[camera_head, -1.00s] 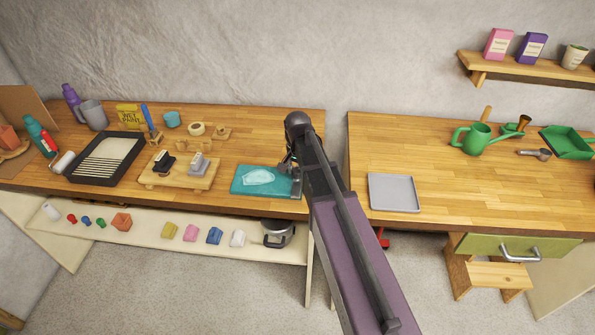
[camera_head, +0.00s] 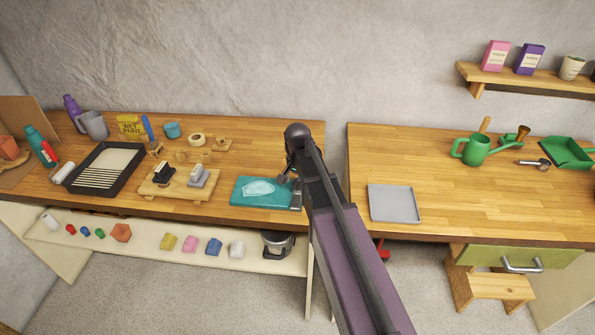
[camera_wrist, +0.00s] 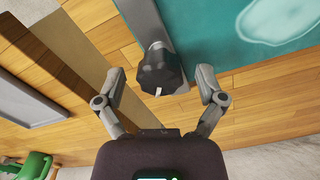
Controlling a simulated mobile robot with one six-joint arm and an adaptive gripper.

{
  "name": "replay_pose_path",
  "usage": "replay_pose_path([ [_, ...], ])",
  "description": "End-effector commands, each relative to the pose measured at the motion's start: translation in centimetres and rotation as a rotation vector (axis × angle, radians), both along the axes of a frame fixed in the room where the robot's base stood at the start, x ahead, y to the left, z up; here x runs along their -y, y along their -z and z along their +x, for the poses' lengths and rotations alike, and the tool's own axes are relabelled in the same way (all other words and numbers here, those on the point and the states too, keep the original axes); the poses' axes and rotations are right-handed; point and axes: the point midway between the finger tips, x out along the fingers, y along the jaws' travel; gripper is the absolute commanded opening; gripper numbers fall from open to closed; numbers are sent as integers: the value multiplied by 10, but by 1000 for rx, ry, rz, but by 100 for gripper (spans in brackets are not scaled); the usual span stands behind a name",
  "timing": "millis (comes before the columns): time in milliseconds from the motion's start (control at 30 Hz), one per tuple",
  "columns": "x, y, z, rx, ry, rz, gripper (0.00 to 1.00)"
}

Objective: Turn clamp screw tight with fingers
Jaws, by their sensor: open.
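The clamp screw ends in a dark faceted knob (camera_wrist: 160,70) with a small white mark, in the middle of the wrist view. A grey clamp bar (camera_wrist: 147,22) runs behind it along the edge of a teal board (camera_wrist: 225,35). My gripper (camera_wrist: 161,75) is open, with one finger on each side of the knob and a visible gap on both sides. In the head view the grey clamp (camera_head: 297,194) sits at the right edge of the teal board (camera_head: 240,196). My arm hides most of my gripper there.
A grey tray (camera_head: 394,203) lies on the right bench, across a gap from the left bench. A wooden rack (camera_head: 180,190) stands left of the board, with a black tray (camera_head: 75,175) further left.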

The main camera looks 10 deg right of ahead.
Motion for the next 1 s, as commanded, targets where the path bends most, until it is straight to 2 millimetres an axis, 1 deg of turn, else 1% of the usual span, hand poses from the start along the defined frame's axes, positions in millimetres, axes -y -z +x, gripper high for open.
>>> replay_pose_path([
  [167, 0, 0, 0, 0, -33, 0, 89],
  [367, 0, 0, 0, 0, -118, 0, 89],
  [1000, 0, 0, 0, 0, -528, 0, 89],
])
